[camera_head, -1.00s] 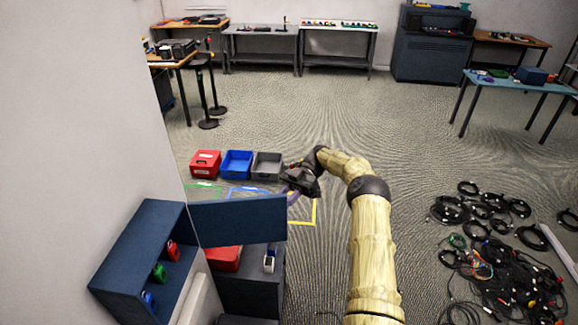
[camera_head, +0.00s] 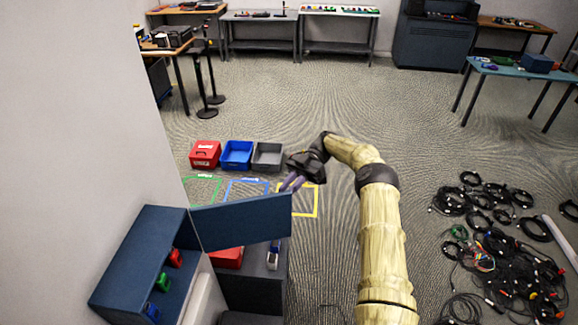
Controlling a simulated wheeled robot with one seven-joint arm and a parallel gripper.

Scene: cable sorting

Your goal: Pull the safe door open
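The dark blue safe (camera_head: 118,262) is at the lower left, against the pale wall. Its door (camera_head: 243,220) stands wide open, swung out to the right from the safe's opening. Red, green and blue items (camera_head: 163,282) show inside. My gripper (camera_head: 291,184) is just beyond the door's upper outer corner, its purplish fingers pointing down toward it. I cannot tell whether the fingers touch the door or how far apart they are. The door's far face and any handle there are hidden.
Red (camera_head: 205,154), blue (camera_head: 237,155) and grey (camera_head: 267,156) bins stand on the floor behind green, blue and yellow floor outlines. A dark cabinet (camera_head: 252,290) with a red container is below the door. Tangled black cables (camera_head: 505,275) lie at right. The middle floor is clear.

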